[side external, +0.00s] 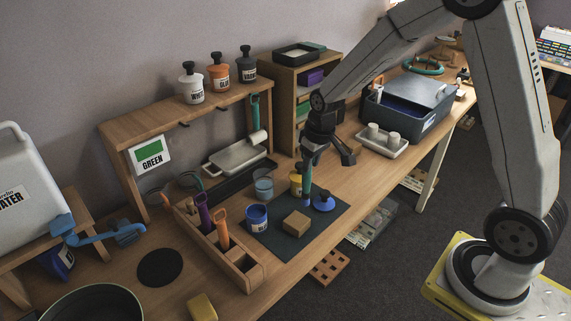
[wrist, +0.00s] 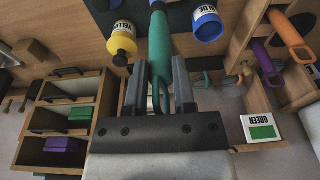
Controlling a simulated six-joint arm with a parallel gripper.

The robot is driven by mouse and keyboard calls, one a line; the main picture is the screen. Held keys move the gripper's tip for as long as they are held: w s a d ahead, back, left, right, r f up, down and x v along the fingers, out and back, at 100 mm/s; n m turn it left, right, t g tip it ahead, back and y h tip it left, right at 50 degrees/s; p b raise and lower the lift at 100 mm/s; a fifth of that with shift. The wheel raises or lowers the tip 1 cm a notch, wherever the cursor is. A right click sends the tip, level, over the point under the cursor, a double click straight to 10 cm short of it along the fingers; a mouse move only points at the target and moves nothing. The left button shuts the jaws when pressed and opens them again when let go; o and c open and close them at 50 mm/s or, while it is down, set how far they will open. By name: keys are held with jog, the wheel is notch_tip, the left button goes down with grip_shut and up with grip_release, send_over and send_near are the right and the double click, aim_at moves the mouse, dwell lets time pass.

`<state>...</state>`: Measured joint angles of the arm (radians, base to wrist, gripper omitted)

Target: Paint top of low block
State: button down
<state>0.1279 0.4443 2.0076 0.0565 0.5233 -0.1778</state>
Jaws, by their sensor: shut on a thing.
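My gripper (side external: 314,159) is shut on the green handle of a brush (side external: 308,182), which hangs almost upright with its lower end blue. The brush and my gripper (wrist: 159,75) also show in the wrist view. The low wooden block (side external: 297,223) sits on the dark mat (side external: 267,242), in front of the brush; its visible top is bare wood. The open blue paint can (side external: 257,219) stands left of the block. A blue lid-like disc (side external: 322,202) lies right of the brush; I cannot tell whether the brush touches it. A sign (side external: 149,154) reads GREEN.
A yellow bottle (side external: 296,184) and a clear cup (side external: 263,187) stand behind the mat. A wooden holder (side external: 244,273) with purple and orange handled tools is to the left. Labelled bottles (side external: 219,72) stand on the shelf. A tray with white cups (side external: 382,140) is at right.

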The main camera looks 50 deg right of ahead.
aim_at(309, 182)
jog(key=shift+f, duration=3.05)
jog(key=shift+a, duration=0.15)
jog(key=shift+a+r, duration=0.1)
jog(key=shift+a, duration=0.45)
jog(key=shift+s+a, duration=0.1)
jog(key=shift+a, duration=0.55)
